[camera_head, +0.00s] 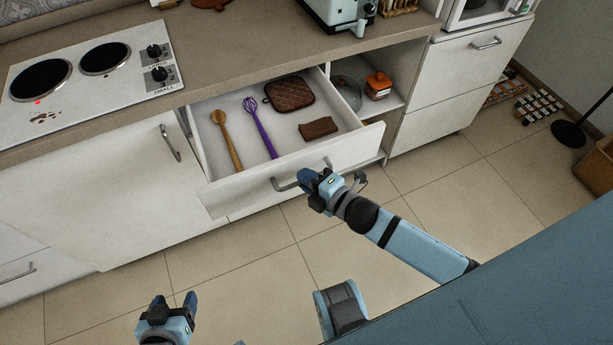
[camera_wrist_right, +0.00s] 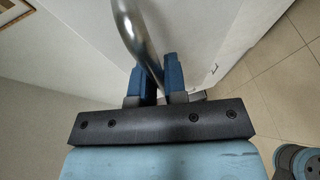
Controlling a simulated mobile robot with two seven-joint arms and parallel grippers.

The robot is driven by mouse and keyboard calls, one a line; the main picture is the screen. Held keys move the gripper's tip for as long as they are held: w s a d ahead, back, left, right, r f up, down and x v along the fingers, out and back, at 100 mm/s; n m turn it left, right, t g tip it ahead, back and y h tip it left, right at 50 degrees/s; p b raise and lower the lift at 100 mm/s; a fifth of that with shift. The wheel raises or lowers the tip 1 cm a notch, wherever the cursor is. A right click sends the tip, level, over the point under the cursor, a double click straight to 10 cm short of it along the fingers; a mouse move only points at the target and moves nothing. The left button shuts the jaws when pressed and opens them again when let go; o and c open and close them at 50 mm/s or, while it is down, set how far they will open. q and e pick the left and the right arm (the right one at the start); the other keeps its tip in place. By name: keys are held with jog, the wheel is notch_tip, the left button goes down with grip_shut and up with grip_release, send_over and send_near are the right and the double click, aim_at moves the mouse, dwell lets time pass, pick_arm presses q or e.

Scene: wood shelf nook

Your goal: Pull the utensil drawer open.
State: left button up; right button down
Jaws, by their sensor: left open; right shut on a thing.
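The utensil drawer (camera_head: 240,187) is pulled out from under the counter. Inside lie a wooden spoon (camera_head: 228,141), a purple whisk (camera_head: 261,132), a brown quilted pot holder (camera_head: 289,94) and a brown folded cloth (camera_head: 318,128). My right gripper (camera_head: 307,178) is at the right part of the drawer's metal handle (camera_head: 285,186). In the right wrist view, its blue fingers (camera_wrist_right: 158,80) are shut on the handle bar (camera_wrist_right: 136,38). My left gripper (camera_head: 172,303) is open and empty at the bottom left, low in front of the cabinets and away from the drawer.
A stove top (camera_head: 80,72) is on the counter at left, and a toaster (camera_head: 335,14) stands at the back. An open shelf right of the drawer holds a glass lid (camera_head: 346,92) and an orange-lidded jar (camera_head: 378,85). The tiled floor (camera_head: 260,240) before the drawer is mostly clear.

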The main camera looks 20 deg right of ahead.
jog(key=c, duration=1.2)
grip_release()
pick_arm(q)
jog(key=shift+d, duration=0.3)
jog(key=shift+r, duration=0.1)
jog(key=shift+a, duration=0.15)
pick_arm(e)
jog(key=v, duration=1.4)
jog(key=shift+w, duration=0.1)
pick_arm(q)
jog(key=shift+d, duration=0.2)
